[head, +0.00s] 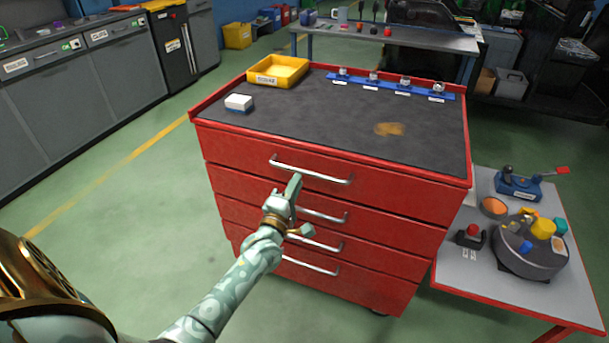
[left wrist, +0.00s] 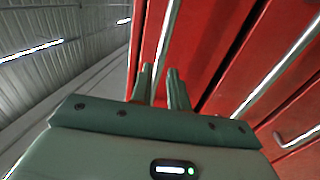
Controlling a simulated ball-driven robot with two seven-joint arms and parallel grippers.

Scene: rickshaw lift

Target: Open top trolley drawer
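The red trolley (head: 400,205) has several drawers, each with a silver bar handle, and all look shut. The top drawer (head: 240,150) has the highest handle (head: 315,171). My left gripper (head: 298,204) is in front of the drawer fronts, just below that handle. It is open, and its fingers hold nothing that I can see. In the left wrist view, the two fingers (left wrist: 161,86) stand apart, with a silver handle bar (left wrist: 166,42) ahead of the gap. Whether they touch it I cannot tell. My right gripper is not in view.
On the trolley top are a yellow tray (head: 278,72), a white-and-blue box (head: 239,103) and a blue rack (head: 388,84). A low side table (head: 560,285) with a round device (head: 530,255) stands close at the right. The green floor (head: 130,200) at left is clear.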

